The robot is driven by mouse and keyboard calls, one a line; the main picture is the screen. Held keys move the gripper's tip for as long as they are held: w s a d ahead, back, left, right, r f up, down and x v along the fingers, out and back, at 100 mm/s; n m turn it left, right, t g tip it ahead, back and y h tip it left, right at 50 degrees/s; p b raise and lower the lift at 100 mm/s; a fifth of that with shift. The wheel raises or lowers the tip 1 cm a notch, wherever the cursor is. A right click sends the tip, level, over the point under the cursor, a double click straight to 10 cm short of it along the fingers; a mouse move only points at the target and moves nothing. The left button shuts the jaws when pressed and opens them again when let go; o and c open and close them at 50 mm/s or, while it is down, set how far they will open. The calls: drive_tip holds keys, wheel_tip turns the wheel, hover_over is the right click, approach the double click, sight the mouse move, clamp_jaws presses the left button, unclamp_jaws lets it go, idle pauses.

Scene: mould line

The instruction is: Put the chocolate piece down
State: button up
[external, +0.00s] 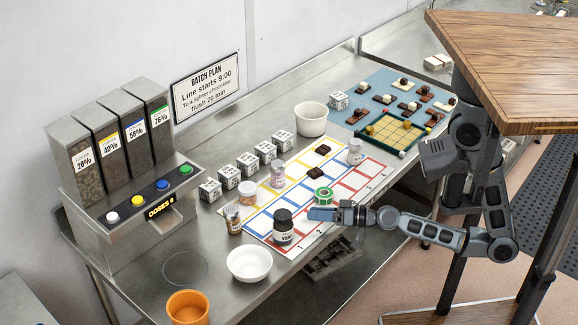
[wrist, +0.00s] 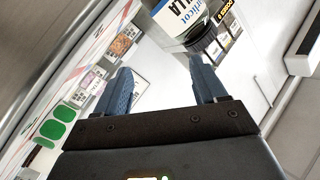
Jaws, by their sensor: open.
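My gripper (external: 314,213) is low over the near edge of the coloured grid sheet (external: 262,224), beside the green-topped roll (external: 321,196) and right of the dark vanilla jar (external: 283,227). In the wrist view its two fingers (wrist: 161,68) stand apart with nothing between them. Part of the vanilla jar (wrist: 190,18) shows beyond the fingertips. Two dark chocolate pieces lie on the grid, one farther back (external: 322,150) and one nearer (external: 315,173). I cannot tell which piece the task means.
A white bowl (external: 249,264) and an orange cup (external: 188,307) stand at the near left. Several white blocks (external: 248,163) line the back of the grid. A blue mat (external: 376,82) with moulds and pieces lies beyond. A wooden top (external: 510,60) overhangs at the right.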

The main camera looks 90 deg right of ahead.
drive_tip(key=s+a+n+y, duration=0.1)
drive_tip(key=s+a+n, duration=0.1)
drive_tip(key=s, duration=0.7)
drive_tip(key=s+a+r+n+g+y+p, duration=0.1)
drive_tip(key=s+n, duration=0.3)
drive_tip(key=s, duration=0.5)
drive_tip(key=s+a+r+n+g+y, duration=0.1)
drive_tip(key=s+a+n, duration=0.2)
drive_tip(key=s, duration=0.6)
drive_tip(key=shift+a, duration=0.35)
wheel_tip(320, 180, down, 42)
drive_tip(key=b, duration=4.1)
drive_tip(key=shift+b, duration=0.35)
drive_tip(key=shift+o, duration=0.4)
